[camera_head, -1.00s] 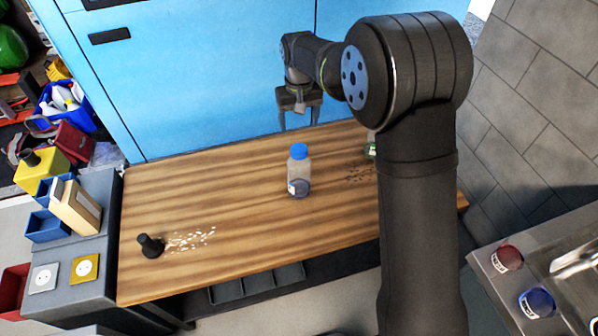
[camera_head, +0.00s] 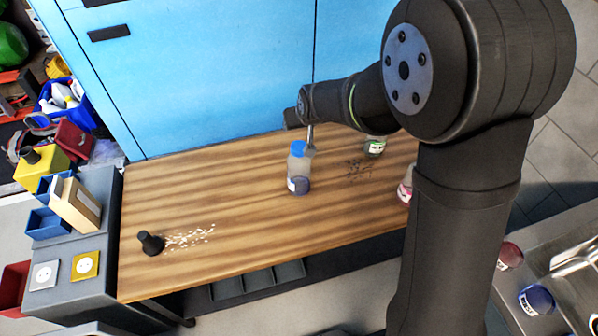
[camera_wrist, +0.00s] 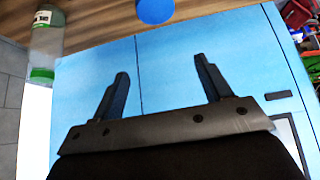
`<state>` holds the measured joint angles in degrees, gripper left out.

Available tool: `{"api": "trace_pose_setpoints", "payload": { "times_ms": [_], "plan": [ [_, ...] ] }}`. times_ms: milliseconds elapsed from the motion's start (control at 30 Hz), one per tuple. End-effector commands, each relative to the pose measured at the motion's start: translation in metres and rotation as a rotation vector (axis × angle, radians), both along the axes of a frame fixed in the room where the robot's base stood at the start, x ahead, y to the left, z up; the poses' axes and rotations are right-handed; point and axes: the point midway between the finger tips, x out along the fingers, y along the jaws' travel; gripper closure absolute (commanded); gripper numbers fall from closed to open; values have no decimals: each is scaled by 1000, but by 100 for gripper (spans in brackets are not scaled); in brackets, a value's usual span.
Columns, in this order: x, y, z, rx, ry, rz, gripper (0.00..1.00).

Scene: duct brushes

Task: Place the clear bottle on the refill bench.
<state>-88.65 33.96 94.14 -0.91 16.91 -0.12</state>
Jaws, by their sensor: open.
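In the wrist view my gripper (camera_wrist: 160,82) is open and empty, apart from the cap. I cannot tell which surface is the refill bench.
A pink-marked container (camera_head: 405,187) is partly hidden by my arm. A black brush (camera_head: 151,243) with pale crumbs lies at the bench's left; dark crumbs lie at right. Blue doors (camera_head: 220,70) rise behind. A grey counter (camera_head: 510,316) at lower right holds red and blue containers.

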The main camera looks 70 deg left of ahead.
Motion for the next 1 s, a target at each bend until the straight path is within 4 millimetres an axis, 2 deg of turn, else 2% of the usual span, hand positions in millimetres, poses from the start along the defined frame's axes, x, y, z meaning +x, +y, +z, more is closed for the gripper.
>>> {"api": "trace_pose_setpoints", "payload": {
  "times_ms": [267,500,867,1000],
  "plan": [
    [-1,-45,5,311,-3,5,29],
    [-3,-96,27,563,1,11,29],
    [-7,-162,61,811,8,17,29],
    [-7,-159,39,805,9,16,29]
  ]
}}
